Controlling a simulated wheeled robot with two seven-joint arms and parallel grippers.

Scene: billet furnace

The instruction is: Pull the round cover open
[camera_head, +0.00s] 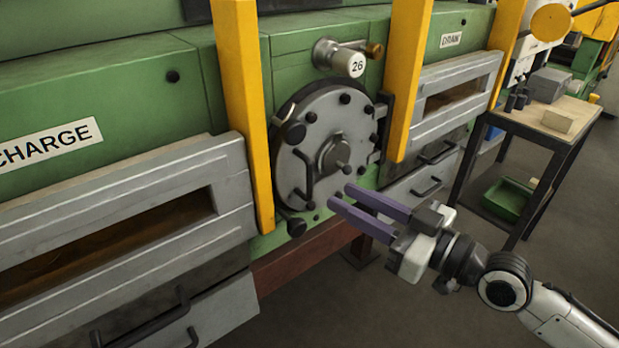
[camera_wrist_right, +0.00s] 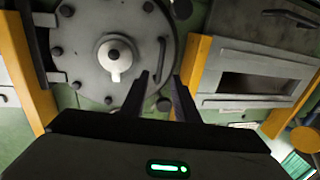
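The round cover (camera_head: 322,122) is a grey disc with dark bolts around its rim, and it looks closed against the green furnace wall. A hub with a short knob (camera_head: 336,155) is at its middle. A dark bar handle (camera_head: 306,178) is on its lower left. A dark hinge (camera_head: 383,125) is at its right edge. My right gripper (camera_head: 340,195) is open and empty, to the lower right of the handle and apart from it in the head view. In the right wrist view, the handle (camera_wrist_right: 161,58) lies ahead, between the lines of the open fingers (camera_wrist_right: 160,80). My left gripper is out of view.
Yellow posts (camera_head: 240,110) (camera_head: 408,80) stand on both sides of the cover. A side table (camera_head: 550,115) with a block stands at right.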

